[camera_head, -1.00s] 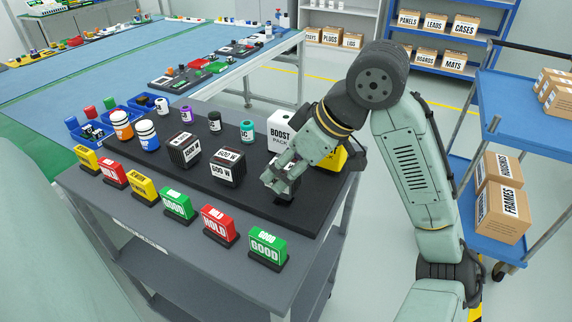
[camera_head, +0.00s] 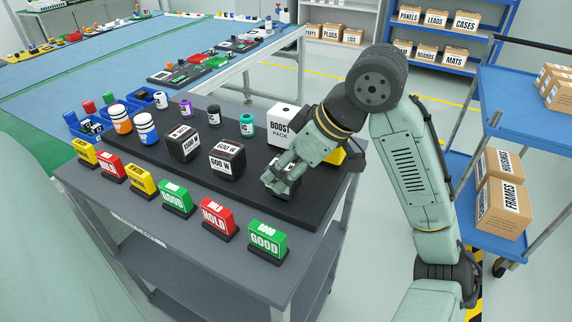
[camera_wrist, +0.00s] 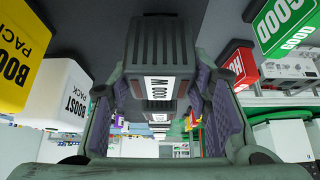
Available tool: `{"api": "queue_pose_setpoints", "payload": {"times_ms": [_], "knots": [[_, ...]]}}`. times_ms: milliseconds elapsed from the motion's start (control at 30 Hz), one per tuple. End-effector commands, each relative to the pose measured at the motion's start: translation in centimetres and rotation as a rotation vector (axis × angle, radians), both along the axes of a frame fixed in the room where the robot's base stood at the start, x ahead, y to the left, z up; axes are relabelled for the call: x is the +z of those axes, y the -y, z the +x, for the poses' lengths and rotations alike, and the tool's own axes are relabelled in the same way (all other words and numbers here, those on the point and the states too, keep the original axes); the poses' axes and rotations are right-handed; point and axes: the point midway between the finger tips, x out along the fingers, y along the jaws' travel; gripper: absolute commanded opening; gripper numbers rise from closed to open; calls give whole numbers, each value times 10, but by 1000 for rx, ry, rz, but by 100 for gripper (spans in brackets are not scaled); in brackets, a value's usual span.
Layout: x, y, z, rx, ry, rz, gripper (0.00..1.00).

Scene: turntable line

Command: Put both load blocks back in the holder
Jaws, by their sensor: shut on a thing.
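My gripper (camera_head: 279,184) is shut on a black ribbed load block (camera_head: 292,187) over the right end of the dark board. In the wrist view the block (camera_wrist: 157,50) sits between the purple-padded fingers, with its white label upside down to me. I cannot tell whether it touches the board. Two more black load blocks with white labels stand on the board to the left, one labelled 600 W (camera_head: 227,160) and one farther left (camera_head: 183,143). No holder can be told apart with certainty; the arm hides part of the board's right end.
A white BOOST PACK box (camera_head: 281,127) stands behind my gripper, a yellow one (camera_wrist: 20,50) beside it. Several coloured signs, including a green GOOD (camera_head: 266,240) and a red HOLD (camera_head: 216,216), line the bench's front edge.

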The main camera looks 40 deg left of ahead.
Motion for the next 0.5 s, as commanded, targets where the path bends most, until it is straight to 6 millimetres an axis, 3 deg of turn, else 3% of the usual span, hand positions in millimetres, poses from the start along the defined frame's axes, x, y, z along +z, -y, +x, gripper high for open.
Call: {"api": "queue_pose_setpoints", "payload": {"times_ms": [267, 300, 500], "knots": [[-5, 0, 0, -1, 0, 2, 0], [-5, 0, 0, -1, 1, 2, 46], [-5, 0, 0, -1, 1, 1, 60]]}}
